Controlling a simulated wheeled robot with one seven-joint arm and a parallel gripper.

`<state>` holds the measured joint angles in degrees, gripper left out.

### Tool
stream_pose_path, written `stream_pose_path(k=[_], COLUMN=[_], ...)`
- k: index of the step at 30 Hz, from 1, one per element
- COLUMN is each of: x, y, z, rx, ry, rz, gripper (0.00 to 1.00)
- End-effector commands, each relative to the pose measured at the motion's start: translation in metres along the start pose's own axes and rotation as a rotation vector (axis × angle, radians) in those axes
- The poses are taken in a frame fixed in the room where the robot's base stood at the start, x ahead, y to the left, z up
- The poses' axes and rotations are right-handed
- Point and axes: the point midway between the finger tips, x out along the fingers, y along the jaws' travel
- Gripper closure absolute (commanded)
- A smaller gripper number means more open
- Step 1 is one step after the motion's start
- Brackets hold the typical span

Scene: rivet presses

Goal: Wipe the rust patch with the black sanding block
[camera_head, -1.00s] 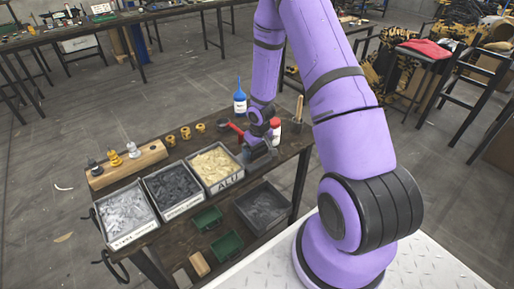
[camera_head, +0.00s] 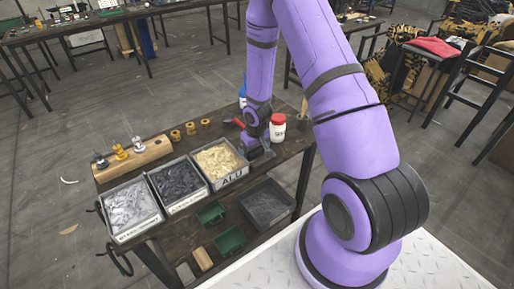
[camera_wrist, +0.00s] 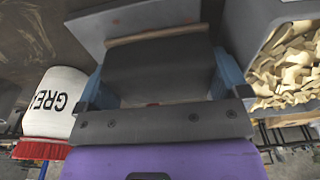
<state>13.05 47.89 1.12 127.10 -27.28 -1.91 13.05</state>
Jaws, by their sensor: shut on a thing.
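My gripper (camera_wrist: 162,80) has its blue-sided fingers shut on the black sanding block (camera_wrist: 158,62), which has a thin brown strip along its far edge. A flat grey metal plate (camera_wrist: 88,24) lies just beyond and under the block in the wrist view. I cannot tell whether the block touches it. In the head view my gripper (camera_head: 254,151) is low over the workbench, right of the ALU tray, and the plate (camera_head: 266,156) shows partly beside it.
The ALU tray (camera_head: 232,178) of pale pieces is close to my gripper. A white jar with a red lid (camera_head: 277,128) stands on the other side, lettered GRE (camera_wrist: 50,103). A blue bottle (camera_head: 242,93) is mostly behind my arm. Brass pieces (camera_head: 190,128) stand further left.

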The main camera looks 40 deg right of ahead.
Motion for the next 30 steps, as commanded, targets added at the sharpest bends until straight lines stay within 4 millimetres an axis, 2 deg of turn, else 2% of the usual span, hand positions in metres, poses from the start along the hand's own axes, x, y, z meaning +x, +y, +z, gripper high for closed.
stream_pose_path(k=[16,23,30], x=[0.005,0.004,0.003], y=[-0.040,-0.039,-0.024], z=[0.002,0.004,0.004], rx=[-0.007,-0.003,-0.003], ry=[-0.005,-0.007,-0.007], rz=[-0.007,-0.008,-0.009], gripper=[0.26,0.26,0.26])
